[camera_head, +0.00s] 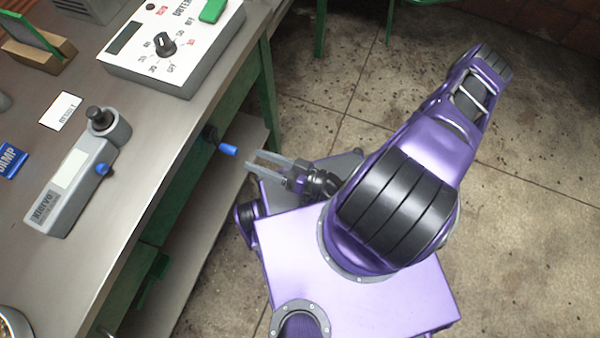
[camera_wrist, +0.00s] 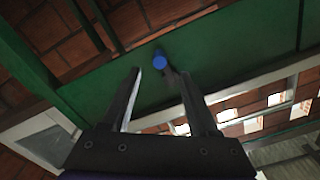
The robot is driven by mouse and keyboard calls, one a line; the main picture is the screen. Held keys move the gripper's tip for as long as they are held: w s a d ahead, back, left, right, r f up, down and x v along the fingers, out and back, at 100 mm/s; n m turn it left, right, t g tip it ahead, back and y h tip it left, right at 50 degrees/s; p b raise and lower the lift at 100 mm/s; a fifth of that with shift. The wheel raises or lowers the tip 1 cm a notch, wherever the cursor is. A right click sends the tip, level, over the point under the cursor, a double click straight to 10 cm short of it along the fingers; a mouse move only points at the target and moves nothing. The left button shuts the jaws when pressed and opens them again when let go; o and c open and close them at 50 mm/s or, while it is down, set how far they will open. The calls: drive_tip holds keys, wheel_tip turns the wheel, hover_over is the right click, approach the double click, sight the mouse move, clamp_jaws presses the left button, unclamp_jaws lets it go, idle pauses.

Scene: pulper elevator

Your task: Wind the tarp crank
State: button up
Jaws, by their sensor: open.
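The tarp crank shows as a blue handle (camera_head: 228,150) on a dark arm at the front edge of the workbench, in the head view. In the wrist view the round blue end of the handle (camera_wrist: 160,62) faces me, in front of a green panel. My gripper (camera_head: 250,160) is open and empty, its fingertips just to the right of the handle in the head view. In the wrist view the handle lies beyond the fingertips (camera_wrist: 152,72), between their lines. I cannot tell whether a finger touches it. The crank's mount is mostly hidden under the bench edge.
The grey workbench (camera_head: 150,130) fills the left, with a control box (camera_head: 175,40) with a knob, a grey handheld instrument (camera_head: 75,175) and a white label card (camera_head: 61,111) on it. Green bench legs and a lower shelf (camera_head: 210,230) stand below. Concrete floor lies open at right.

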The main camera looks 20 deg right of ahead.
drive_tip(key=v, duration=1)
drive_tip(key=shift+s, duration=0.2)
drive_tip(key=shift+d, duration=0.2)
